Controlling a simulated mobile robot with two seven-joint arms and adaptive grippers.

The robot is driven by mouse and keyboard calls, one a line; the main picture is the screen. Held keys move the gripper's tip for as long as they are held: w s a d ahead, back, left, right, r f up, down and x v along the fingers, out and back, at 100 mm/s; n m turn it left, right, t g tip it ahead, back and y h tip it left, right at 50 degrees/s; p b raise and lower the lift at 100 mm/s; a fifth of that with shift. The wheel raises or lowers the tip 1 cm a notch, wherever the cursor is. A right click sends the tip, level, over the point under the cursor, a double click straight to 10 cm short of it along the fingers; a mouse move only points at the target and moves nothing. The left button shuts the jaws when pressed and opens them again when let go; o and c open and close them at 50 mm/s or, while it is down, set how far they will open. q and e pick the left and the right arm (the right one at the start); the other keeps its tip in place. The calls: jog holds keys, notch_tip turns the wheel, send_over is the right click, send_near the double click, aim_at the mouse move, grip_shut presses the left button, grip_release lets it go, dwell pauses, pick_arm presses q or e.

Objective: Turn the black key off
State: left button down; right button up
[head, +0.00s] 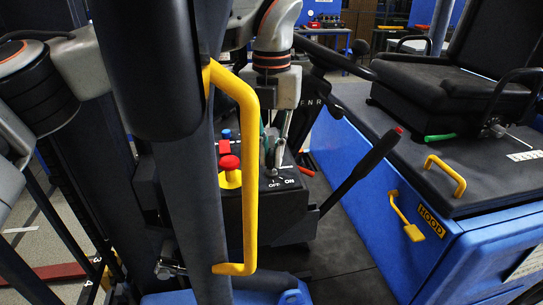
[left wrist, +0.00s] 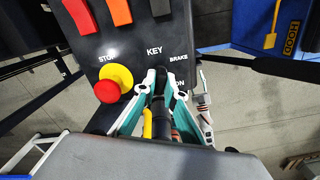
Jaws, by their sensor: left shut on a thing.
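My left gripper (head: 274,158) reaches down onto the black control panel (head: 262,210), at the spot lettered OFF and ON. In the left wrist view my left gripper (left wrist: 159,78) has its fingertips drawn close together below the word KEY, shut on the black key (left wrist: 160,84). Only a little dark part of the key shows between the fingers; its exact turn angle cannot be told. In the head view the key is hidden behind the fingers.
A red stop button (left wrist: 108,91) on a yellow base sits just left of the gripper. Several rocker switches (left wrist: 118,11) line the panel. A yellow handrail (head: 250,170) crosses in front. A black lever (head: 362,168) slants up at the right, near the seat (head: 450,80).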

pick_arm(q)
jog(key=shift+n+b, duration=0.45)
jog(key=shift+n, duration=0.75)
jog(key=shift+f+n, duration=0.1)
jog(key=shift+n, duration=0.2)
jog(key=shift+n+b, duration=0.35)
jog(key=shift+n, duration=0.55)
pick_arm(e)
jog(key=shift+w+a+f, duration=0.1)
jog(key=shift+a+f, duration=0.35)
jog(key=shift+f, duration=0.2)
pick_arm(q)
jog(key=c, duration=2.1)
grip_release()
pick_arm(e)
jog(key=shift+w+r, duration=0.1)
jog(key=shift+r, duration=0.1)
jog(key=shift+d, duration=0.1)
